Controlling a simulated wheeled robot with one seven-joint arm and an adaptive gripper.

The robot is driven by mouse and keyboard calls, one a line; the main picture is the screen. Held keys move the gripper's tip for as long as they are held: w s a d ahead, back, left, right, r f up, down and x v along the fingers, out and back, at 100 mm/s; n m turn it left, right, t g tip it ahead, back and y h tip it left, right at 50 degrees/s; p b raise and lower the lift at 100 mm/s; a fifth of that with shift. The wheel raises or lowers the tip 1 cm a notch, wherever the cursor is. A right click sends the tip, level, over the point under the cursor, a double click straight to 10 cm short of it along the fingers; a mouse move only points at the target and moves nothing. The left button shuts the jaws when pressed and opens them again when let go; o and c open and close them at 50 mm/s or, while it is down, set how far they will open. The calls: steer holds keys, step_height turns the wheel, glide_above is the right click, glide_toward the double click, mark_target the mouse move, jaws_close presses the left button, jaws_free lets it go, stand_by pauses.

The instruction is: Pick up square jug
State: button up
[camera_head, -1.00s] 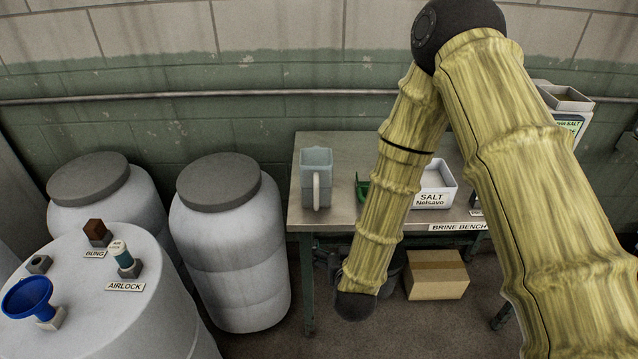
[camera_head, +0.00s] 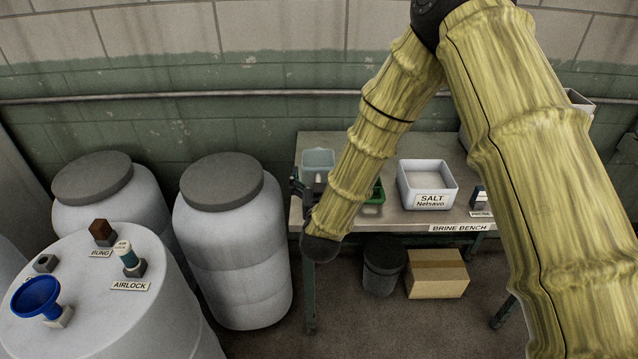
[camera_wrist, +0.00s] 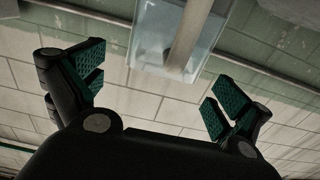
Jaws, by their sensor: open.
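The square jug (camera_head: 317,159) is pale grey-blue and stands at the left end of the brine bench (camera_head: 408,218). In the head view only a dark bit of the gripper shows, at the bench's left front corner.
A white salt tub (camera_head: 428,184) and a green container (camera_head: 375,194) stand right of the jug. A white barrel (camera_head: 232,250) is left of the bench. A dark bucket (camera_head: 383,268) and a cardboard box (camera_head: 437,276) are underneath. The wall is close behind.

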mark_target(318, 170)
steer(key=shift+w+a+f+p, duration=0.1)
steer(key=shift+w+p, duration=0.35)
steer(key=shift+w, duration=0.75)
steer(key=shift+w+a+f+p, duration=0.1)
steer(key=shift+w+p, duration=0.3)
steer(key=shift+w, duration=0.75)
steer(key=c, duration=2)
